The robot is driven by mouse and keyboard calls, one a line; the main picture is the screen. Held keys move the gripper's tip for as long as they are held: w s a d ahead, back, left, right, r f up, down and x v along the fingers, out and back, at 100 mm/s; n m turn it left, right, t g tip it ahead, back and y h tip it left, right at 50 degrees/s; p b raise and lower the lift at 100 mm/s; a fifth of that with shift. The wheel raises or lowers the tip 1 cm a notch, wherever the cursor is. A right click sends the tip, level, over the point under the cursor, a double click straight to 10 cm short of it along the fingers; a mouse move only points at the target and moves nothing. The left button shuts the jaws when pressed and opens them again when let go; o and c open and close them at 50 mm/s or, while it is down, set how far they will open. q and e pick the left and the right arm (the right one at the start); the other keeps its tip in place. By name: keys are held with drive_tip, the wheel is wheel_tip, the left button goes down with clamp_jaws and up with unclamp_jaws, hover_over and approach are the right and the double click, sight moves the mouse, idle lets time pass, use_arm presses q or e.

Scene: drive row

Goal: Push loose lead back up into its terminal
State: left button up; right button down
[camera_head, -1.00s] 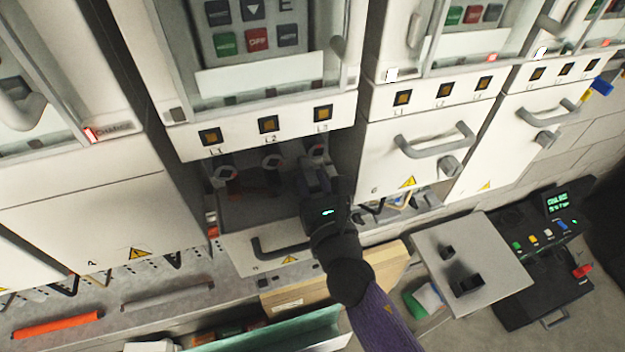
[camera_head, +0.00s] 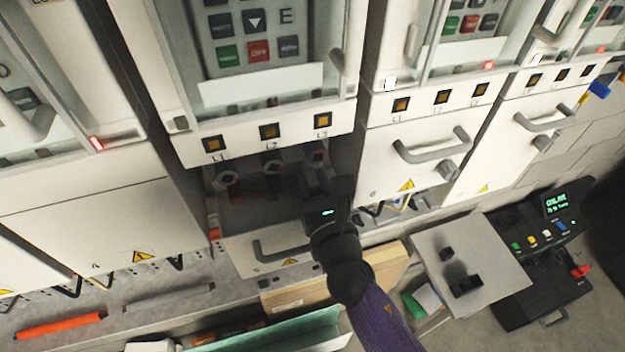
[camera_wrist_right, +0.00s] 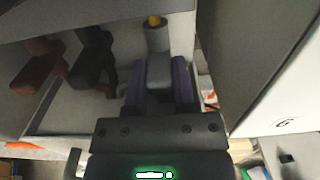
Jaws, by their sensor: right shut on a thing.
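My right gripper (camera_head: 318,182) reaches into the open compartment under the L3 label. In the right wrist view its two purple-grey fingers (camera_wrist_right: 159,88) are shut on a grey lead (camera_wrist_right: 158,68). A grey sleeve with a yellow tip (camera_wrist_right: 155,22) stands upright just beyond the fingers. Whether the lead is seated in its terminal cannot be told. A reddish-brown lead (camera_wrist_right: 38,66) and a black lead (camera_wrist_right: 94,62) hang to the left. Round terminals show under L1 (camera_head: 228,177) and L2 (camera_head: 272,166); the L3 one is mostly hidden by my gripper. My left gripper is out of view.
Closed drawers with bar handles flank the compartment, one on the right (camera_head: 420,160). A lower front with a handle (camera_head: 283,249) sits under it. A wooden box (camera_head: 335,287), a grey plate (camera_head: 462,262) and a black console (camera_head: 545,245) stand below right.

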drive_tip(key=shift+r+p, duration=0.5)
drive_tip(key=shift+r, duration=0.45)
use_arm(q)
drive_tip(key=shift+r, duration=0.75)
use_arm(e)
drive_tip(key=shift+f, duration=0.2)
drive_tip(key=shift+c, duration=2.2)
unclamp_jaws()
use_arm(q)
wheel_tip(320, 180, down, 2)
drive_tip(key=shift+b, duration=1.2)
use_arm(e)
drive_tip(key=v, duration=1)
